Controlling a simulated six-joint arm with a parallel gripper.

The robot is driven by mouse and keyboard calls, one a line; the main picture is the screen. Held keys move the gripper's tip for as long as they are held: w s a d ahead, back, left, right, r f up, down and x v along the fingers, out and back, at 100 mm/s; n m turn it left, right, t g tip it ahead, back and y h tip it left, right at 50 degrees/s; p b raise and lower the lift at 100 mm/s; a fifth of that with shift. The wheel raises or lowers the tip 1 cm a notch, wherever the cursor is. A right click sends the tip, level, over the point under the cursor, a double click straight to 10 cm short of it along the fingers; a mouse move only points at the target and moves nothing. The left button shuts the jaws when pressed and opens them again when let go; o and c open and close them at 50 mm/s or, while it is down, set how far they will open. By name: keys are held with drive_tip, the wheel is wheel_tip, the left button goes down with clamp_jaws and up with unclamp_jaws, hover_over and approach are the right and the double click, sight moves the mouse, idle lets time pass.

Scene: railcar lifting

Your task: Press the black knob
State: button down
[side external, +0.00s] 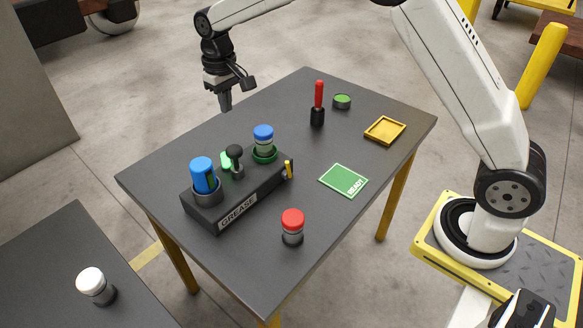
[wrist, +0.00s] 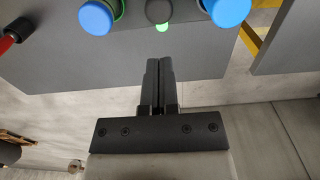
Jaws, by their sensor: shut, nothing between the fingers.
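The black knob (side external: 235,153) stands upright in the middle of the dark block labelled GREASE (side external: 215,211), between a larger blue-capped canister (side external: 204,174) and a smaller blue-capped jar (side external: 264,136) in a green ring. A lit green patch (side external: 226,160) shows beside the knob. In the wrist view the knob (wrist: 159,10) is at the top edge, partly cut off, with blue caps on both sides. My gripper (side external: 226,104) points down near the table's far left edge, behind the block and apart from the knob. Its fingers (wrist: 158,65) are shut and empty.
On the table (side external: 160,160) are a red-capped jar (side external: 292,225), a red-handled tool (side external: 318,103), a green-topped tin (side external: 342,101), a yellow tray (side external: 385,130) and a green READY card (side external: 343,180). A white-capped jar (side external: 95,285) stands on another table.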

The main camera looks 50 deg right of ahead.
sight(233, 148)
wheel_tip(233, 148, up, 3)
drive_tip(key=shift+r, duration=0.15)
idle(0.3)
wheel_tip(233, 148, down, 14)
drive_tip(key=shift+f, duration=0.1)
idle(0.9)
drive_tip(key=shift+f, duration=1.8)
